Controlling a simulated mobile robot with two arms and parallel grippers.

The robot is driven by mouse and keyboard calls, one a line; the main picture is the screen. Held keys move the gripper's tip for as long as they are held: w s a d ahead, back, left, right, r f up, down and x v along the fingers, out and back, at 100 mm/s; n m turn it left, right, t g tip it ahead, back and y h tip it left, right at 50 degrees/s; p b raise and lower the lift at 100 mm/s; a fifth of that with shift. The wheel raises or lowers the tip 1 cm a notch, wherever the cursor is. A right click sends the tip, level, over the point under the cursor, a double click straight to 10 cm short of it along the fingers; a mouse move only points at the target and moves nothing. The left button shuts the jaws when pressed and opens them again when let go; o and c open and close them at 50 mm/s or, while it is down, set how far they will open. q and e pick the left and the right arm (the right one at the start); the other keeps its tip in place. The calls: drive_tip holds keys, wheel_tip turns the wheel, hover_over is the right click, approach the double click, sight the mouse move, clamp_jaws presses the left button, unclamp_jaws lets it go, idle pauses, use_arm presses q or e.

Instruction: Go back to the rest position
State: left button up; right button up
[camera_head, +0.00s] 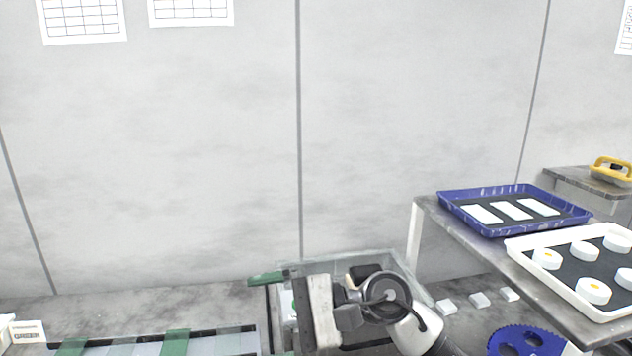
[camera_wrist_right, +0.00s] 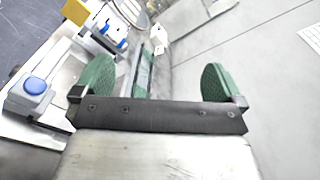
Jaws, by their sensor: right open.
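My right gripper (camera_head: 272,290) shows in the lower middle of the head view, on an arm that comes in from the lower right. It points to the left, and one green finger is visible at its upper side. In the right wrist view my right gripper (camera_wrist_right: 156,80) has its two green fingers wide apart with nothing held between them. The gripper stands in front of a clear-walled bin (camera_head: 377,258); whether it touches the bin cannot be told. My left gripper is not in view.
On the right, a raised shelf (camera_head: 428,213) holds a blue tray (camera_head: 470,228) with white bars and a white tray (camera_head: 520,245) with round white pieces. Several small white blocks (camera_head: 480,299) and a blue toothed disc (camera_head: 515,341) lie below.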

drive_tip(key=w+d+m+t, duration=0.2)
drive_tip(key=d+m+t, duration=0.3)
drive_tip(key=m+t, duration=0.75)
drive_tip(key=w+d+m+t, duration=0.1)
drive_tip(key=d+m+t, duration=0.55)
drive_tip(key=m, duration=1.15)
drive_tip(key=s+d+f+m+g+h, duration=0.1)
drive_tip(key=d+f+m+h, duration=0.4)
drive_tip(key=m, duration=0.3)
drive_tip(key=s+d+f+m+h, duration=0.2)
drive_tip(key=d+f+m+h, duration=0.1)
drive_tip(key=f+m+h, duration=0.4)
drive_tip(key=s+d+f+m+g+h, duration=0.1)
drive_tip(key=d+f+m+h, duration=0.35)
drive_tip(key=m, duration=0.45)
drive_tip(key=s+d+f+m+g, duration=0.2)
drive_tip(key=s+f+m+g, duration=0.3)
drive_tip(key=s, duration=0.5)
drive_tip(key=s+d+f+m+g, duration=0.1)
drive_tip(key=s+f+m+g, duration=0.3)
drive_tip(key=s+f+g, duration=0.45)
drive_tip(key=s+f+t, duration=0.1)
drive_tip(key=s+f, duration=0.2)
drive_tip(key=f, duration=2.3)
drive_tip(key=s+d+f, duration=0.3)
drive_tip(key=s+f, duration=1.1)
drive_tip(key=s, duration=0.1)
drive_tip(key=shift+f+n+g, duration=0.35)
drive_tip(key=shift+f, duration=0.05)
drive_tip(key=shift+s, duration=0.1)
